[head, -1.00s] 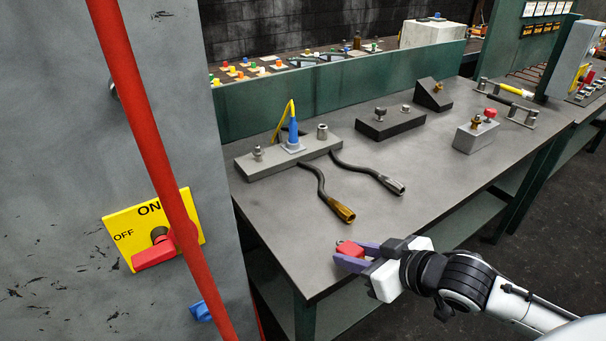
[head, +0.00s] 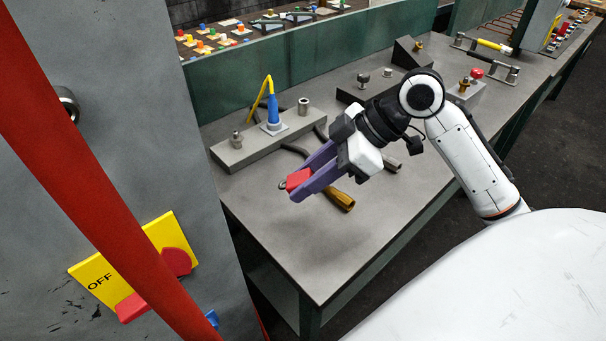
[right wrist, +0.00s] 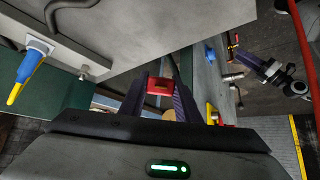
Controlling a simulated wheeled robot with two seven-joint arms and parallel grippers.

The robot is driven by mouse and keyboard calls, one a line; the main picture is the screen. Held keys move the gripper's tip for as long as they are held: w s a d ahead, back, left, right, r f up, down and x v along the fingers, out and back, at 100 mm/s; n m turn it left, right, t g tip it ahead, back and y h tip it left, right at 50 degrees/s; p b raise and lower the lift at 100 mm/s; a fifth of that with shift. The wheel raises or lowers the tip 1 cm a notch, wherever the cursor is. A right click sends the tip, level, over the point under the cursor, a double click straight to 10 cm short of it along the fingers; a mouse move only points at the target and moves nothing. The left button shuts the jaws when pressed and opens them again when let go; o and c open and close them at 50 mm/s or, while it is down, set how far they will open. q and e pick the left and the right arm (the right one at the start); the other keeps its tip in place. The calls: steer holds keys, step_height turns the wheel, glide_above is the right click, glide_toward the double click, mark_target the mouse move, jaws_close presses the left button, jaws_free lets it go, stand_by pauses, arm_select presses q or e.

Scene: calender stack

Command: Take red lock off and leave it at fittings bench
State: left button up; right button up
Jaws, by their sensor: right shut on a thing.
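The red lock (head: 298,179) is between the purple fingers of my right gripper (head: 300,186), which is shut on it. It also shows between the fingers in the right wrist view (right wrist: 159,86). The gripper holds it over the front left part of the grey fittings bench (head: 330,245); I cannot tell the exact height. The yellow switch plate (head: 91,275) with a red handle is on the grey cabinet at left, partly behind a red bar. My left gripper (right wrist: 258,62) seems to show at the right of the right wrist view, too small to judge its jaws.
A grey block with a blue plug (head: 273,111) and yellow cable stands behind the gripper. A brass-ended hose (head: 342,200) lies under the fingers. Blocks with knobs stand farther back. The bench's front left corner is clear. The red bar (head: 85,175) crosses the left side.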

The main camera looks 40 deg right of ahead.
steer(key=shift+r, duration=0.15)
step_height(320, 180, down, 8)
steer(key=b, duration=0.4)
steer(key=shift+f, duration=0.35)
steer(key=shift+f, duration=0.1)
steer(key=shift+f+b, duration=0.75)
steer(key=shift+f, duration=0.4)
stand_by(0.3)
steer(key=o, duration=1.6)
steer(key=shift+c, duration=0.2)
steer(key=shift+r, duration=0.1)
